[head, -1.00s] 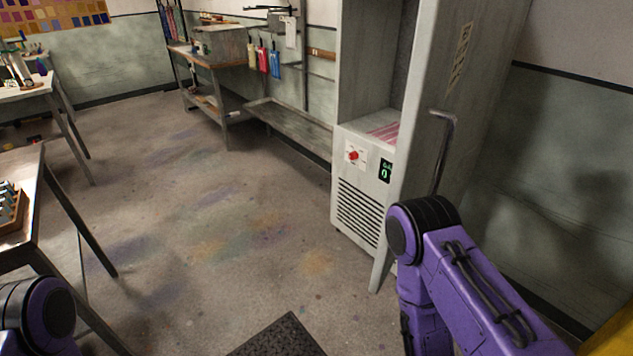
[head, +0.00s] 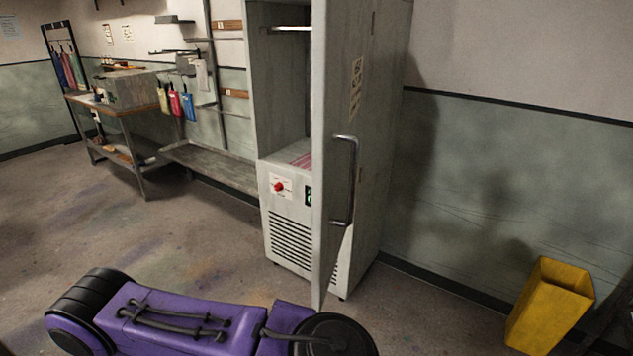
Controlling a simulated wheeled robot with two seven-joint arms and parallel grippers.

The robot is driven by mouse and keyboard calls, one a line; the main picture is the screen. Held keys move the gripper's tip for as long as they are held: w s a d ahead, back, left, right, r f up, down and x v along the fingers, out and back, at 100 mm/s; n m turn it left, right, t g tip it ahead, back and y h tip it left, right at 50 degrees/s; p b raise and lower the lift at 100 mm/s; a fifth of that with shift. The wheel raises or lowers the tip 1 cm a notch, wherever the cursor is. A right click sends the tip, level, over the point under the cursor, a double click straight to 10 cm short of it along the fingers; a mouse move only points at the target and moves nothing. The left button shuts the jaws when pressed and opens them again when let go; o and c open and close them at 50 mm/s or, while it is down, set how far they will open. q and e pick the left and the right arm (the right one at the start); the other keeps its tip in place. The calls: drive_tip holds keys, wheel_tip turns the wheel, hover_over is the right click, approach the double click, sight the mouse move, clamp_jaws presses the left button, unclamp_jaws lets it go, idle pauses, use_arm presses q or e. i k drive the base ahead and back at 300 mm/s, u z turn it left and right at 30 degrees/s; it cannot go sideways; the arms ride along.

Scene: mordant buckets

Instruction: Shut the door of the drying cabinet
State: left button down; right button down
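The drying cabinet (head: 283,225) stands against the wall, a tall grey-white unit with a red knob and a vent grille on its lower front. Its door (head: 328,95) stands open, swung out toward me and seen nearly edge-on. A long metal handle (head: 349,182) is on the door's right-hand face. Inside the cabinet, a rail shows at the top and something red-striped lies low down. A purple arm of mine crosses the bottom of the view, in front of the door's lower end. Neither gripper's fingers show.
A yellow bin (head: 550,306) stands on the floor at the right. A low grey bench (head: 212,166) and a workbench (head: 118,110) line the wall left of the cabinet. The floor (head: 150,235) between is clear.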

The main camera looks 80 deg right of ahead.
sight(342, 30)
drive_tip(key=u, duration=0.05)
drive_tip(key=k, duration=0.7)
drive_tip(key=z, duration=2.15)
